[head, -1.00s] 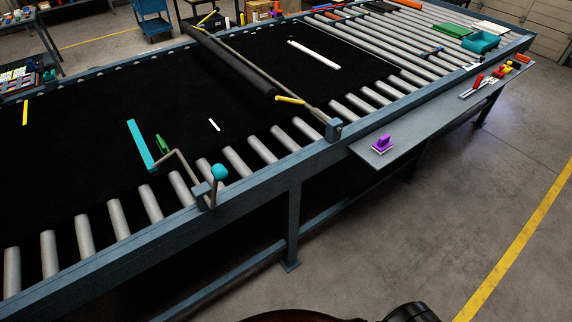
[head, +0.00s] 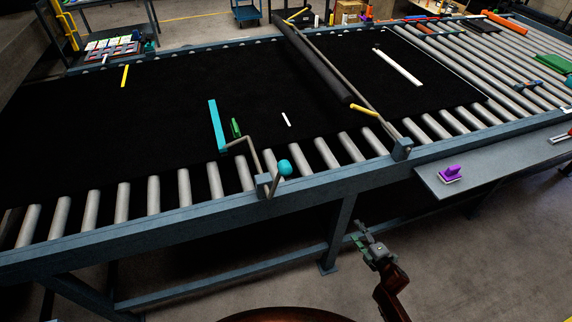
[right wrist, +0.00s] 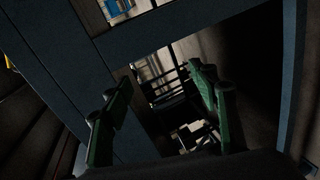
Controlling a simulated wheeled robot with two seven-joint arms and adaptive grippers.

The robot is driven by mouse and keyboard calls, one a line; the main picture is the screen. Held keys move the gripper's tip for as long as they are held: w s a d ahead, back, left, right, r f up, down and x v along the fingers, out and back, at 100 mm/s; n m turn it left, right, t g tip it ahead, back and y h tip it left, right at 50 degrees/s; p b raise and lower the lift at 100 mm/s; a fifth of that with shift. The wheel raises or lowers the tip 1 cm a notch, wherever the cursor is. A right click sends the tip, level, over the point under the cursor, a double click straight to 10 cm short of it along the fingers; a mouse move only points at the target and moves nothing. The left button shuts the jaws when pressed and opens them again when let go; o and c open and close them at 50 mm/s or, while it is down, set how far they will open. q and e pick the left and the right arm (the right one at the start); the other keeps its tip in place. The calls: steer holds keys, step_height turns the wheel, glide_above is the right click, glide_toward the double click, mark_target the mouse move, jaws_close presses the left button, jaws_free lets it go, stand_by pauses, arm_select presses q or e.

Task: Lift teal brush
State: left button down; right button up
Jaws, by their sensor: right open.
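The teal brush (head: 217,125) is a long narrow teal bar on the black belt, left of the middle in the head view. A bent metal rod runs from its near end to a bracket on the table's front rail. A lever with a teal ball knob (head: 284,167) rises from that bracket. My right gripper (head: 361,236) is in front of the table, below and to the right of the knob, apart from it. Its green fingers stand open and empty in the right wrist view (right wrist: 160,88). My left gripper is not in view.
A small green piece (head: 236,127) lies beside the brush. A dark roller (head: 318,65) with a yellow handle (head: 364,109) crosses the belt. A side shelf (head: 500,165) holds a purple-handled tool (head: 450,173). The front rail (head: 200,211) and table leg (head: 338,235) stand near my right gripper.

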mark_target(285, 168)
steer(key=w+a+r+n+y+p, duration=0.1)
steer(key=a+r+n+y, duration=0.3)
steer(key=r, duration=0.5)
steer(key=w+a+r+n+g+y, duration=0.1)
steer(key=w+a+r+n, duration=0.1)
steer(key=a+r+n, duration=0.6)
steer(key=w+a+r+n+y+p, duration=0.1)
steer(key=r+n+y, duration=0.15)
steer(key=r, duration=0.85)
steer(key=s+a+r+n+g+y+p, duration=0.1)
steer(key=s+a+r+n+g+y, duration=0.15)
steer(key=s+a+r+n, duration=0.35)
steer(key=s+a+r+n+g+y, duration=0.2)
steer(key=a+r+n+g, duration=0.25)
steer(key=r+n, duration=0.4)
steer(key=shift+m, duration=0.3)
steer(key=x, duration=0.2)
steer(key=p+x, duration=0.1)
steer(key=x, duration=0.1)
steer(key=p+x, duration=0.1)
steer(key=x, duration=0.1)
steer(key=shift+w+a+r, duration=0.15)
steer(key=shift+r, duration=0.15)
steer(key=shift+w+a+f+p, duration=0.15)
steer(key=shift+w+a+p, duration=0.15)
steer(key=shift+a, duration=0.3)
steer(key=shift+s, duration=0.1)
steer(key=shift+c, duration=0.3)
jaws_close()
